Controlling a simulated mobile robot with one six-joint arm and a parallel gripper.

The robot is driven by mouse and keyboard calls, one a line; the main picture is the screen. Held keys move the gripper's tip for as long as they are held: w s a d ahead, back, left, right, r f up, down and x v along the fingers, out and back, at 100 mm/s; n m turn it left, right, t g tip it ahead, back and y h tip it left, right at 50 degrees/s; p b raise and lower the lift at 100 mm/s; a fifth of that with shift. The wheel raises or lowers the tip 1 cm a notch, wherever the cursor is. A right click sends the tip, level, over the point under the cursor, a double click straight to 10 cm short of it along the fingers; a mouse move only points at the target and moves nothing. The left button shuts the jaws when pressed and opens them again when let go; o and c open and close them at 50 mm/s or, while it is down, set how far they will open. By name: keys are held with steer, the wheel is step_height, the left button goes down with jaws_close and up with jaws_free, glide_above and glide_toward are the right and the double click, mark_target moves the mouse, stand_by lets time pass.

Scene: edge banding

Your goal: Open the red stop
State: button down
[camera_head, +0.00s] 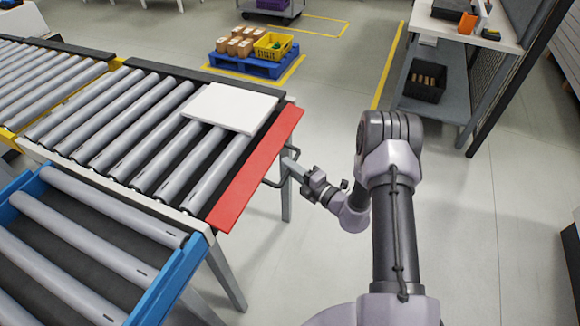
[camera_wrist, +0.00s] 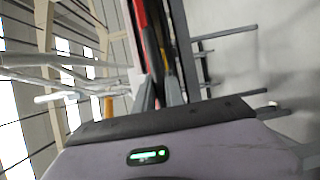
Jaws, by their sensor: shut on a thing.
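The red stop (camera_head: 255,170) is a long flat red bar across the end of the roller conveyor (camera_head: 168,150). A dark handle (camera_head: 270,184) sticks out from its outer side. My gripper (camera_head: 289,164) is at that handle on the stop's right side and is shut on it. In the wrist view my gripper's fingers (camera_wrist: 160,85) are close together, with a strip of the red stop (camera_wrist: 139,14) just beyond them. The exact contact on the handle is too small to tell. A white panel (camera_head: 230,107) lies flat on the rollers beside the stop's far part.
A lower blue-framed roller section (camera_head: 160,290) stands at the front left. A blue pallet (camera_head: 250,64) with boxes and a yellow crate is at the back. A workbench with shelves (camera_head: 445,95) stands at the back right. The floor right of the conveyor is mostly clear.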

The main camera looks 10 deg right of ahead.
step_height(320, 180, up, 4)
steer(key=p, duration=0.3)
steer(key=shift+f, duration=0.45)
steer(key=c, duration=1.4)
jaws_free()
steer(key=shift+d, duration=0.1)
steer(key=p+v, duration=0.3)
steer(key=v, duration=1.4)
steer(key=shift+s, duration=0.2)
